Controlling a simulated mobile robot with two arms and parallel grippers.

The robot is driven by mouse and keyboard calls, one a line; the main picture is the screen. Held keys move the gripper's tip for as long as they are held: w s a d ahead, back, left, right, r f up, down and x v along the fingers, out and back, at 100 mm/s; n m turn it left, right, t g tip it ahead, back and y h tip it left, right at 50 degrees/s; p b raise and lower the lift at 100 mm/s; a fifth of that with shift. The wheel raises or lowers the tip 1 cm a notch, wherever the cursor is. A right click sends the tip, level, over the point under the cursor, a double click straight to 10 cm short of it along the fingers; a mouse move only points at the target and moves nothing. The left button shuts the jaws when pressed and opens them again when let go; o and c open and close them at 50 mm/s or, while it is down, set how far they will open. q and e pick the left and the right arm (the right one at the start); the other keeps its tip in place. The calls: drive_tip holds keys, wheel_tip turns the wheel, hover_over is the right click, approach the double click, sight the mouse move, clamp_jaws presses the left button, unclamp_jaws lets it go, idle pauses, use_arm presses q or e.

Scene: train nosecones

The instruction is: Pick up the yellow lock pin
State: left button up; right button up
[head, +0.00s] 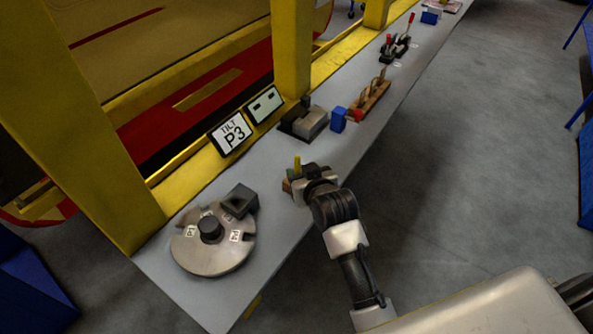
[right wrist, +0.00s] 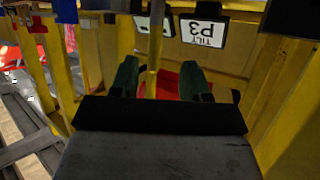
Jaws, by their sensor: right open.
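The yellow lock pin (head: 297,164) stands upright over the grey bench, right at the tip of my right gripper (head: 293,181). In the right wrist view a thin yellow upright bar, which looks like the pin (right wrist: 155,48), shows between the two green fingers of my right gripper (right wrist: 159,80). The fingers are apart, with gaps on both sides of the bar. The pin's lower end is hidden by the gripper in the head view. My left gripper is not in view.
A round metal plate (head: 188,250) with a dark block (head: 239,201) lies at the near end of the bench. A grey block (head: 311,123), a blue block (head: 338,119) and a wooden rack (head: 372,100) stand farther along. A sign reading "TILT P3" (head: 230,133) stands behind.

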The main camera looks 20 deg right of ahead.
sight(299, 167)
drive_tip(key=shift+w+f, duration=0.2)
drive_tip(key=shift+w, duration=0.35)
drive_tip(key=x, duration=0.1)
drive_tip(key=p+x, duration=0.1)
drive_tip(key=x, duration=0.2)
drive_tip(key=shift+d+f, duration=0.15)
drive_tip(key=shift+d, duration=0.2)
drive_tip(key=shift+w+f, duration=0.2)
clamp_jaws()
